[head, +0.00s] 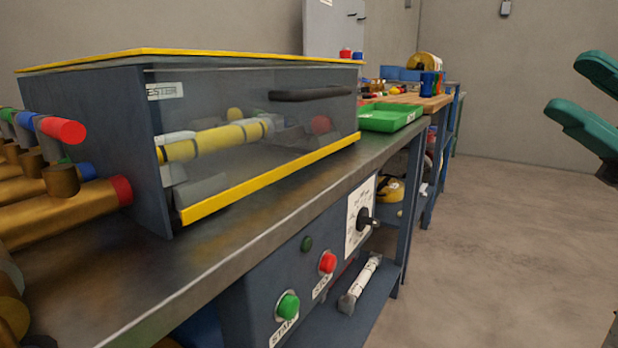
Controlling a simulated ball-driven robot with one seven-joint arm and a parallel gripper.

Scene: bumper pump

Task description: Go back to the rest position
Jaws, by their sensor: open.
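My gripper (566,86) shows at the right edge of the head view, its two green fingers apart with nothing between them. It is in the air over the open floor, to the right of the bench and apart from it. The rest of my arm is mostly outside the picture. A tester box (110,125) with a clear front, a dark handle and yellow edges stands on the metal bench (250,235). Its clear cover looks closed, and a yellow-banded cylinder (215,140) lies inside.
Brass pipes (60,210) with coloured caps fill the left. A green START button (288,305), a red STOP button (327,262) and a black knob (364,220) are on the bench front. A green tray (392,117) sits beyond the box. The floor (500,240) at right is clear.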

